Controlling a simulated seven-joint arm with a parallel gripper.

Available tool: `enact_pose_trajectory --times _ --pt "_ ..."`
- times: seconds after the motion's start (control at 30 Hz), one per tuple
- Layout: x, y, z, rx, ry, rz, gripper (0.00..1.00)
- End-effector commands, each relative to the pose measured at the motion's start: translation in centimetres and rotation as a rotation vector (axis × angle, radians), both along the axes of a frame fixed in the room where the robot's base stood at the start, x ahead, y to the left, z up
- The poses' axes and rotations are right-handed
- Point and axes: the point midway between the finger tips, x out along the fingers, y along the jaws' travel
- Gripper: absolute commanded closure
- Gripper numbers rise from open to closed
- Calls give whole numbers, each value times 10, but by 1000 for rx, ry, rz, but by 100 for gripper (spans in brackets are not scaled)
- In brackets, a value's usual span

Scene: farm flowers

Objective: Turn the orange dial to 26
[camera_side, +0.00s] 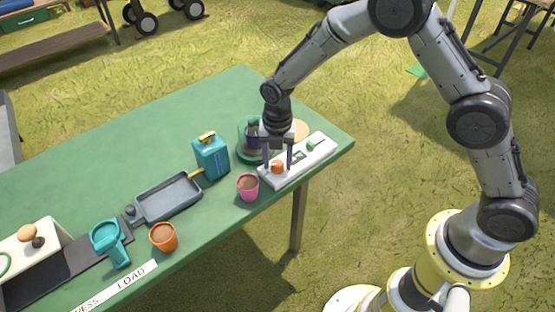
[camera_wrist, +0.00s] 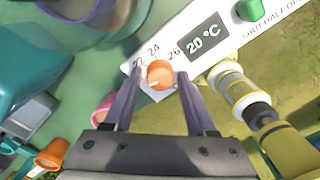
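The orange dial (camera_side: 277,167) sits at the near left end of a white control panel (camera_side: 318,156) on the green table. In the wrist view the dial (camera_wrist: 160,74) has a pale pointer mark toward its lower left, and the numbers 22, 24 and 26 are printed around it. The dark display (camera_wrist: 203,40) reads 20 °C. My gripper (camera_wrist: 157,75) points down over the panel, its two fingers apart on either side of the dial. A small gap seems to show beside the dial; whether either finger touches it I cannot tell.
A green knob (camera_wrist: 248,10) is farther along the panel. A pink pot (camera_side: 248,187) stands close to the panel's left, a teal container (camera_side: 211,157) farther left. A grey tray (camera_side: 168,197) and an orange pot (camera_side: 163,237) lie beyond. The table edge is close on the right.

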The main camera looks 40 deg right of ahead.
Motion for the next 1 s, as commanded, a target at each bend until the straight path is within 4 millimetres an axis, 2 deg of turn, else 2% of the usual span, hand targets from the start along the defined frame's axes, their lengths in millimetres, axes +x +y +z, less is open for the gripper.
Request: enact_pose_trajectory --times 0.03,0.3,0.67,1.0 --pt "0 0 0 0 0 0 54" --pt "0 0 0 0 0 0 100" --pt "0 0 1 0 -1 -39 100" --pt "0 0 1 -1 -1 -261 100"
